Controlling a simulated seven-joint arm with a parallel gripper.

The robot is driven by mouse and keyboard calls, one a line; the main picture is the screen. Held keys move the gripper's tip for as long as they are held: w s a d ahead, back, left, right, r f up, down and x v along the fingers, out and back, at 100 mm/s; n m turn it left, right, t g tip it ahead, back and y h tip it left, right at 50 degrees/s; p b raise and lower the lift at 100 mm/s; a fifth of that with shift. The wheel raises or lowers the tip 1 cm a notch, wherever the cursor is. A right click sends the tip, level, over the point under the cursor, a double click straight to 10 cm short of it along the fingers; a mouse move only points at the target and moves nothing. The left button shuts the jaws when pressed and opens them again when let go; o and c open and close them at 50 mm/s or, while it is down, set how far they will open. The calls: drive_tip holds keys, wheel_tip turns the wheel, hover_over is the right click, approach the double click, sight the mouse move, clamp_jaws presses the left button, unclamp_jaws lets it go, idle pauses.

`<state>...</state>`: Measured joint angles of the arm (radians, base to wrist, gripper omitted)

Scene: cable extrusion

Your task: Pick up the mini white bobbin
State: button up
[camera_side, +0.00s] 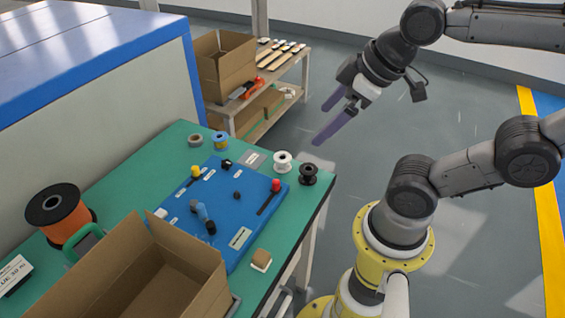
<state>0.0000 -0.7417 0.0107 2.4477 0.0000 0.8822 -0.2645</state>
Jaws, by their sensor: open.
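The mini white bobbin (282,161) stands on the green table near its right edge, just right of the blue board's far corner. A black bobbin (308,175) stands close beside it, to the right and nearer the camera. My gripper (327,119) is in the upper middle of the picture, up and to the right of the white bobbin and apart from it. Its two long purple fingers point down and left. They are spread apart with nothing between them.
The blue board (222,205) carries several knobs and labels. An open cardboard box (135,270) and an orange spool (62,215) occupy the table's near left. Two small rolls (221,140) sit at the far edge. A wooden shelf (268,85) with a box stands behind.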

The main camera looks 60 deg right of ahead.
drive_tip(key=w+d+r+n, duration=0.1)
drive_tip(key=w+d+n, duration=0.1)
drive_tip(key=w+n, duration=0.35)
drive_tip(key=g, duration=0.4)
hover_over(282, 162)
drive_tip(key=w+a, duration=0.1)
drive_tip(key=w, duration=0.1)
wheel_tip(282, 162, down, 12)
drive_tip(key=d+f, duration=0.1)
drive_tip(key=f, duration=0.6)
drive_tip(key=d+f+g, duration=0.1)
drive_tip(key=f, duration=0.5)
drive_tip(key=s+d+f+g, duration=0.1)
drive_tip(key=f, duration=0.6)
drive_tip(key=shift+d+f+m, duration=0.1)
drive_tip(key=shift+f+m, duration=0.15)
drive_tip(key=shift+f, duration=0.05)
drive_tip(key=c, duration=1.4)
drive_tip(key=shift+r, duration=0.1)
